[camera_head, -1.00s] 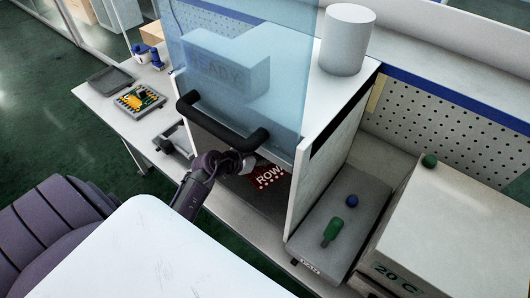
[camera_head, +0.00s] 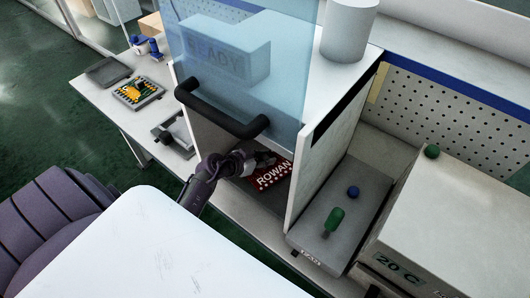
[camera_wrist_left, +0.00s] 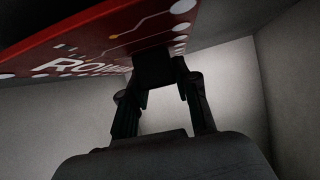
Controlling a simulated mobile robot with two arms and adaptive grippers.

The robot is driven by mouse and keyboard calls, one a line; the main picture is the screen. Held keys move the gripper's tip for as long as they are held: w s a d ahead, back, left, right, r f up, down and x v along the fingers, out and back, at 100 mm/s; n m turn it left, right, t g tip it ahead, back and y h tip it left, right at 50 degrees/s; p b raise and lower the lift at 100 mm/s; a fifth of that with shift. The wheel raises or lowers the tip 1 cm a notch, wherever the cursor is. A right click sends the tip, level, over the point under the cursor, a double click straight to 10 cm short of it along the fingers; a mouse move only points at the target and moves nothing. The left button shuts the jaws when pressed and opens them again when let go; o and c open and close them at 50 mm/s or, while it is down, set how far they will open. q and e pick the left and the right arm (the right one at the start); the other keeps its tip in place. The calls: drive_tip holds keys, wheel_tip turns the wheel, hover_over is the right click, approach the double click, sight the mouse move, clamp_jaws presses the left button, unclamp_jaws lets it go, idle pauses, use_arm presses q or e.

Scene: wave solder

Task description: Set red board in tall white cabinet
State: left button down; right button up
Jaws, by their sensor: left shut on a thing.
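The red board (camera_head: 273,176), with white lettering reading ROWAN, is at the open lower front of the tall white cabinet (camera_head: 318,165). My left gripper (camera_head: 254,161) reaches in under the raised door and is shut on the board. In the left wrist view the board (camera_wrist_left: 95,48) spans the upper left, tilted in the picture, and my left gripper (camera_wrist_left: 158,78) meets its edge. Pale cabinet walls surround them. Whether the board touches the cabinet floor is hidden. My right gripper is not in view.
The cabinet's see-through blue door (camera_head: 250,75) is raised, with a black handle (camera_head: 222,112) above my left arm. A grey unit (camera_head: 340,220) with green and blue knobs stands to the right, beside a pale box (camera_head: 450,230).

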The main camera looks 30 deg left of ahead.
use_arm(q)
drive_tip(key=shift+f, duration=0.5)
drive_tip(key=c, duration=0.8)
unclamp_jaws()
drive_tip(key=shift+o, duration=0.2)
drive_tip(key=v, duration=1.2)
